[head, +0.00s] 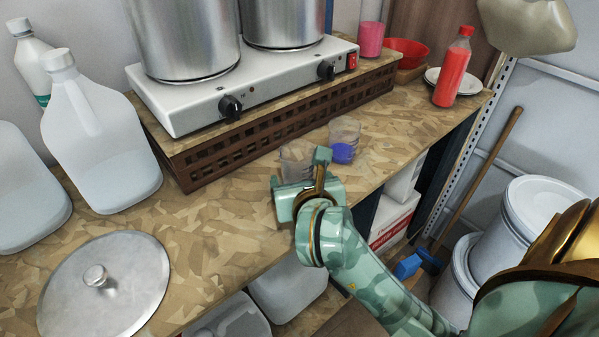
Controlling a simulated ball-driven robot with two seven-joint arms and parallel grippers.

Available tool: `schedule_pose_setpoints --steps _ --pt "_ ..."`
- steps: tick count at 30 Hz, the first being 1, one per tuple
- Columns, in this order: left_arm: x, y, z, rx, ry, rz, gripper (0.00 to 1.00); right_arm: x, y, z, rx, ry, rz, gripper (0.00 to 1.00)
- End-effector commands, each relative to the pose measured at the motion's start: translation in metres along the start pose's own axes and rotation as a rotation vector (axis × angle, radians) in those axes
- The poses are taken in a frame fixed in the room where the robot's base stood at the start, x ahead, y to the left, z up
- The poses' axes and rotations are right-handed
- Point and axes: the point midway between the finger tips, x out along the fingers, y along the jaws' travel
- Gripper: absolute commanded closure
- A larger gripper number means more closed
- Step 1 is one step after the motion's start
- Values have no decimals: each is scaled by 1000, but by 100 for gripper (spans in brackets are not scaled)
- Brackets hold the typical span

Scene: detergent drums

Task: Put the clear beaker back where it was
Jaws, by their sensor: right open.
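A clear, empty-looking beaker (296,158) is on the chipboard worktop (215,222), in front of the hot plate. My right gripper (303,172) is open, right at the near side of this beaker. The gripper hides the beaker's lower part, and I cannot tell whether the fingers touch it or stand around it. A second beaker (344,138) with blue content stands just to the right. My left gripper is not in view.
A white hot plate (190,110) with two metal pots sits on a slatted wooden riser behind. White jugs (100,140) and a metal lid (105,290) are at left. A red bottle (453,70), plates and a red bowl (403,52) are at the far right end. Bare worktop lies left of the gripper.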

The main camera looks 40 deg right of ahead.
Motion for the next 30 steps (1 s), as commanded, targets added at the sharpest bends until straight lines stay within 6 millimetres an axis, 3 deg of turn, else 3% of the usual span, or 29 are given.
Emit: schedule_pose_setpoints --steps 6,12,30 --pt "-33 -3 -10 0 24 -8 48 -57 -1 8 -2 -1 1 22" --pt "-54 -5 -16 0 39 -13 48 -85 -1 5 -1 0 0 22" --pt "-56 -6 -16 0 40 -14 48 -91 0 0 0 0 0 22"
